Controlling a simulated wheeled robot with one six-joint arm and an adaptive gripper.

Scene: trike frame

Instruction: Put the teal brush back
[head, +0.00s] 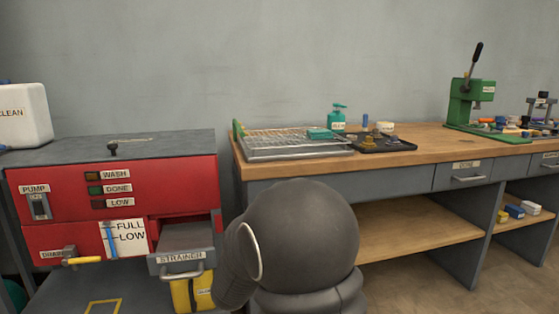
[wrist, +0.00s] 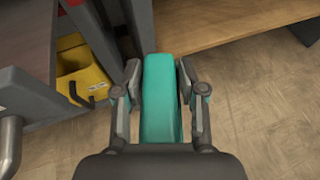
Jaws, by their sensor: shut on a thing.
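My gripper (wrist: 161,78) is shut on the teal brush (wrist: 160,112) in the wrist view. The brush shows as a plain teal block between the two fingers, pointing away from the camera. Its bristles cannot be seen. It is held above the floor, with the bench's wooden lower shelf beyond it. In the head view my gripper and the held brush are hidden; the dark round joint of my arm fills the lower middle.
A red washer (head: 140,180) with an open strainer drawer (head: 185,240) stands left, a yellow bin (head: 200,292) below it. The wooden bench (head: 410,155) bears a wire rack (head: 290,143), a teal bottle (head: 337,118), a black tray (head: 385,146) and a green press (head: 470,95).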

